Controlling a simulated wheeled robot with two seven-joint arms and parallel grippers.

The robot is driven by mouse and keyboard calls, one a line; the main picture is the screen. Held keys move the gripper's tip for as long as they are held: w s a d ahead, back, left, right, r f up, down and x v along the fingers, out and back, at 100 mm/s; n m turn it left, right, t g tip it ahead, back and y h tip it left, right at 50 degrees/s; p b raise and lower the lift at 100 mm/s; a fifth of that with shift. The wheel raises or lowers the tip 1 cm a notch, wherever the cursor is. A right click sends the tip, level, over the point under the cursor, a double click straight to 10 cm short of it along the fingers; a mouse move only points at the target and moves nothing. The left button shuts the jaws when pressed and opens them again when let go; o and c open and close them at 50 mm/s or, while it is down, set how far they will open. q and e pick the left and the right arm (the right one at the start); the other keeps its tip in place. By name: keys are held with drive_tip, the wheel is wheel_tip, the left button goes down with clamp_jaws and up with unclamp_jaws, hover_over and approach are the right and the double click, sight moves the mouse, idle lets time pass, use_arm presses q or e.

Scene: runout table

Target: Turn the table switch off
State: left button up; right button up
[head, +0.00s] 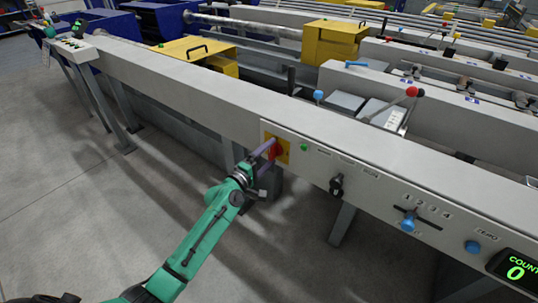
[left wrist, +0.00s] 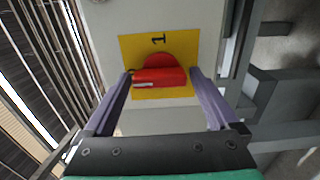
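The table switch is a red rotary knob (head: 275,150) on a yellow plate (head: 284,157) on the front of the pale table beam. In the left wrist view the knob (left wrist: 158,76) shows a raised grip bar lying across the picture, with a white mark at its left end. A "1" is printed on the yellow plate (left wrist: 130,51), above the knob. My left gripper (head: 266,150) is at the switch, its purple fingers apart, one on each side of the knob. A narrow gap seems to show at the right finger. My right gripper is out of view.
A small green button (head: 304,148), a black selector (head: 336,186), a blue-knobbed slider (head: 408,224), a blue knob (head: 473,246) and a green counter showing 0 (head: 518,270) sit along the beam (head: 230,120). A table leg (head: 342,224) stands below. Floor at left is clear.

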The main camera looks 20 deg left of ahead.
use_arm(q)
drive_tip(key=v, duration=1.4)
drive_tip(key=shift+s+b, duration=0.3)
drive_tip(key=shift+b, duration=0.05)
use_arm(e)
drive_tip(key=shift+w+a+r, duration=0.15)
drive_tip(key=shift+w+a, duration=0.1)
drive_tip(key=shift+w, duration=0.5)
use_arm(q)
drive_tip(key=shift+a+f, duration=0.1)
drive_tip(key=shift+a, duration=0.05)
